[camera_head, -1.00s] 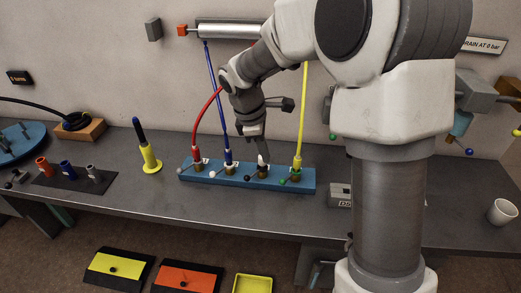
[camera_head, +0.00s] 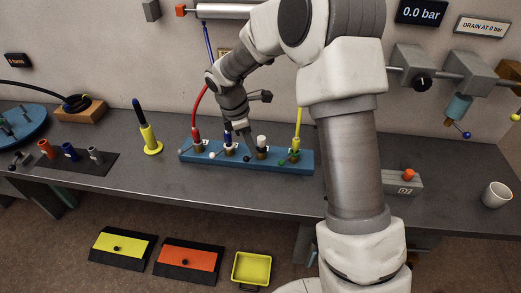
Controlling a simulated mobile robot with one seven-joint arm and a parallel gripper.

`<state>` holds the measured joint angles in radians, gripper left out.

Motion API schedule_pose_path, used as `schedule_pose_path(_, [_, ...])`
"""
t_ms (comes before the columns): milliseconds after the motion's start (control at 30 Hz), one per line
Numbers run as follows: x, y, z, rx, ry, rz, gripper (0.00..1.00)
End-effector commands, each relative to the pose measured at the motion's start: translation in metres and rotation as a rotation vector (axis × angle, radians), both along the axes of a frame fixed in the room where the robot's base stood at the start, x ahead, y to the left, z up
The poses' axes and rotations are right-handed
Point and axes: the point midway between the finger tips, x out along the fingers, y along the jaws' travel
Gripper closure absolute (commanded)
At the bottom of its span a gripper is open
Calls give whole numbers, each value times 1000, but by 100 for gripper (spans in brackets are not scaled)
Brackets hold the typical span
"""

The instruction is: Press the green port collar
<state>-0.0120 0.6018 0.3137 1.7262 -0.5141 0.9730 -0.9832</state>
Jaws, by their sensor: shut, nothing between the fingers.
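The blue port block (camera_head: 220,163) lies on the bench with several ports in a row. The green port collar (camera_head: 294,156) is at its right end, at the foot of the upright yellow hose (camera_head: 299,122). A small green ball (camera_head: 281,163) on a dark lever sits in front of it. My gripper (camera_head: 250,136) is shut and empty, pointing down above the block. It is left of the green collar, between the blue hose fitting (camera_head: 228,138) and the white-topped port (camera_head: 262,142). Whether its tips touch anything is too small to tell.
A red hose (camera_head: 195,115) stands at the block's left end. A blue-and-yellow upright piece (camera_head: 147,135) stands farther left. A grey box with an orange knob (camera_head: 408,175) and a white cup (camera_head: 496,194) are at the right. The bench front is clear.

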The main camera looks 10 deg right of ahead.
Motion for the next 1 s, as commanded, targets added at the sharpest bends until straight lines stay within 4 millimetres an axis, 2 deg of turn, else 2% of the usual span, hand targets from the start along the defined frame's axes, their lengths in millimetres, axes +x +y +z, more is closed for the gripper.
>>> schedule_pose_path(433, [-1,-23,-89,-1,5,-2,100])
schedule_pose_path(500, [0,-38,-80,0,0,-5,100])
schedule_pose_path(700, [1,-57,-77,0,0,-2,100])
schedule_pose_path(1000, [1,-62,-77,0,0,-1,100])
